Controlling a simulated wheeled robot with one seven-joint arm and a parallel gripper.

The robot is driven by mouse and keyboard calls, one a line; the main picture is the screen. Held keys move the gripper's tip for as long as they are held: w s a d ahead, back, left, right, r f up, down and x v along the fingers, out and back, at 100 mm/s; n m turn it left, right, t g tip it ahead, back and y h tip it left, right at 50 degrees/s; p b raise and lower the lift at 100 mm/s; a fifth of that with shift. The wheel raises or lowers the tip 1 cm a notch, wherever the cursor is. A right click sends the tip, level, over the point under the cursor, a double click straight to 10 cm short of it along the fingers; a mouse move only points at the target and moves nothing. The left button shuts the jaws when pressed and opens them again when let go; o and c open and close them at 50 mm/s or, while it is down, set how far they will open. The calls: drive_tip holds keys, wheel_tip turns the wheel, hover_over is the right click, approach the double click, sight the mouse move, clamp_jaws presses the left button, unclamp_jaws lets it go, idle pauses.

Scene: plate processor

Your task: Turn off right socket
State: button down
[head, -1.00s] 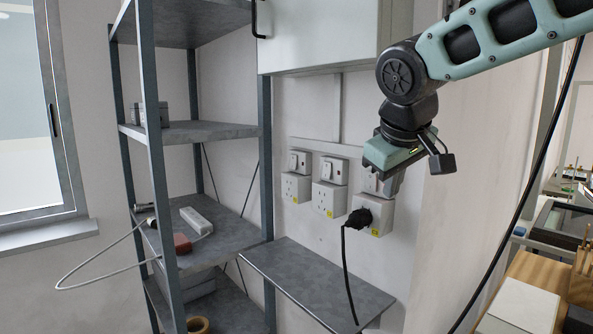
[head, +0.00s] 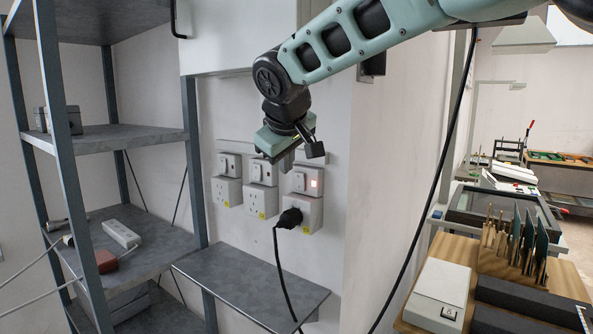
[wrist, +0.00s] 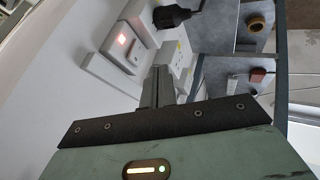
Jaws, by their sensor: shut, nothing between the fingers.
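The right socket (head: 309,212) is a white wall box with a black plug (head: 291,216) in it. Above it is its switch (head: 303,180), with a red light lit at its right side. In the wrist view, the lit switch (wrist: 122,43) and the black plug (wrist: 175,16) lie beyond my fingers at the upper left. My gripper (head: 284,165) is shut and empty. In the head view its tips overlap the space between the middle switch (head: 262,172) and the right switch. The wrist view shows the fingers (wrist: 158,85) together; I cannot tell whether they touch anything.
Middle (head: 262,200) and left (head: 227,191) sockets line the wall. A grey shelf (head: 250,280) juts out below, with the plug's cable hanging past it. A metal rack (head: 100,145) stands left, a white cabinet (head: 238,40) above. A workbench (head: 470,262) stands right.

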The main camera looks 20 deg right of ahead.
sight(298, 180)
drive_tip(key=w+d+f+p, duration=0.2)
drive_tip(key=w, duration=0.1)
drive_tip(key=w+d+f+p, duration=0.1)
drive_tip(key=w+f, duration=0.1)
drive_tip(key=shift+w+d+f+p, duration=0.1)
drive_tip(key=shift+w+d+p, duration=0.15)
drive_tip(key=shift+d+p, duration=0.15)
drive_tip(key=shift+w+d+f, duration=0.1)
drive_tip(key=shift+w+d, duration=0.15)
drive_tip(key=shift+w, duration=0.1)
drive_tip(key=shift+d, duration=0.1)
drive_tip(key=shift+w+d, duration=0.2)
drive_tip(key=shift+d, duration=0.1)
drive_tip(key=shift+a, duration=0.1)
drive_tip(key=shift+r, duration=0.25)
